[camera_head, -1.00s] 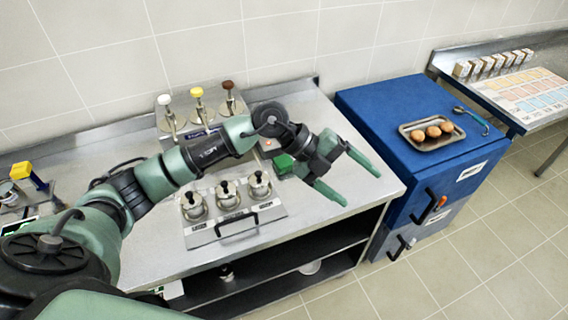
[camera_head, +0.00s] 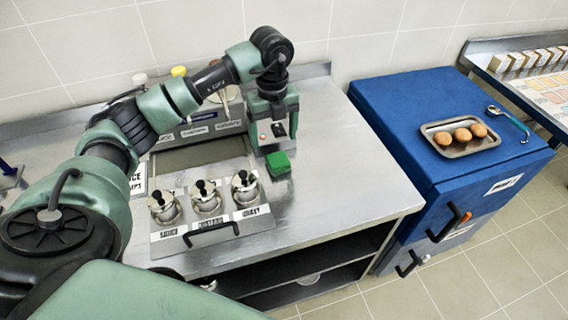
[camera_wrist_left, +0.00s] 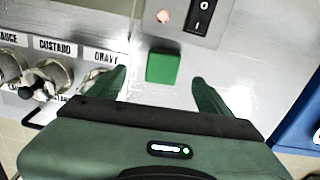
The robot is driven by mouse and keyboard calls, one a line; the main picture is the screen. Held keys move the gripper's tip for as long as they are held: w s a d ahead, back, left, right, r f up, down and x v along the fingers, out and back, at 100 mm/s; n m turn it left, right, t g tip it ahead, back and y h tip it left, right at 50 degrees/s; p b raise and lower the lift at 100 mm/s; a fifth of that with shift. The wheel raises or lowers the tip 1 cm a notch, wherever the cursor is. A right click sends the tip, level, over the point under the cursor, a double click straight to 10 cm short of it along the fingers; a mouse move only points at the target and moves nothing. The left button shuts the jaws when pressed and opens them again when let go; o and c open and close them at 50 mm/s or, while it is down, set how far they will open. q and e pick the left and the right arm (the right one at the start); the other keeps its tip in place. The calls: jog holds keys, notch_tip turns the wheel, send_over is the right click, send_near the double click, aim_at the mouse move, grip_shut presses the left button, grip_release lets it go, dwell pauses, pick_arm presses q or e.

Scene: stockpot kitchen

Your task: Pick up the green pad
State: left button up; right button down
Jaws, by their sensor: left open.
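The green pad (camera_head: 278,163) is a small bright green block on the steel counter, just in front of the switch panel and right of the lidded pots. It also shows in the left wrist view (camera_wrist_left: 163,67), uncovered, beyond and between the two fingers. My left gripper (camera_head: 275,143) points down behind the pad in the head view. Its fingers (camera_wrist_left: 162,88) are open with nothing between them, apart from the pad. My right gripper is not in view.
Several lidded pots (camera_head: 206,197) stand in a labelled holder left of the pad. Counter to the right (camera_head: 345,175) is clear. A blue cabinet (camera_head: 400,120) bears a tray (camera_head: 488,148) of round brown items.

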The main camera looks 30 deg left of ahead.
aim_at(277, 157)
pick_arm(q)
jog(key=shift+w+f, duration=0.25)
jog(key=shift+f, duration=0.35)
jog(key=shift+w+f+p, duration=0.2)
jog(key=shift+f+p, duration=0.1)
jog(key=shift+f, duration=0.6)
jog(key=shift+s+f, duration=0.15)
jog(key=shift+f, duration=0.2)
jog(key=f+p, duration=0.1)
jog(key=f, duration=0.1)
jog(key=f+p, duration=0.1)
jog(key=f, duration=0.1)
jog(key=shift+s+d+f, duration=0.1)
jog(key=shift+d+f, duration=0.1)
jog(key=shift+f, duration=0.2)
jog(key=c, duration=1.4)
jog(key=shift+c, duration=0.2)
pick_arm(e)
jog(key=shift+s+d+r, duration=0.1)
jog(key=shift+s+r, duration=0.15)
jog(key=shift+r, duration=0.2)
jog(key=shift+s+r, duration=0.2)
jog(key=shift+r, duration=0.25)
pick_arm(q)
jog(key=shift+r, duration=0.15)
